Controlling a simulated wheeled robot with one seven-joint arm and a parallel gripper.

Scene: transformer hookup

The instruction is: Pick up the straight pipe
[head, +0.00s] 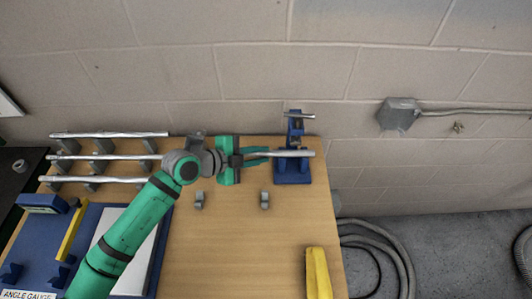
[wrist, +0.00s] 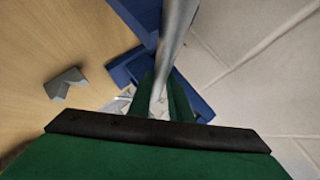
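A straight silver pipe (head: 298,153) lies level between the green fingers of my gripper (head: 258,156). In the wrist view the pipe (wrist: 175,35) runs away from between the fingertips (wrist: 162,92), which sit close on both sides of it. My gripper looks shut on it near one end. The pipe's free end passes in front of or over the blue vise (head: 293,173); I cannot tell whether it touches it. Three more silver pipes, a back one (head: 110,134), a middle one (head: 105,157) and a front one (head: 95,180), lie on grey supports at the left.
Two small grey supports (head: 199,200) (head: 265,200) stand on the wooden table (head: 230,250). A blue angle gauge board (head: 85,225) is at left, a yellow block (head: 318,272) at front right. A brick wall (head: 180,60) with a grey box (head: 398,113) stands behind.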

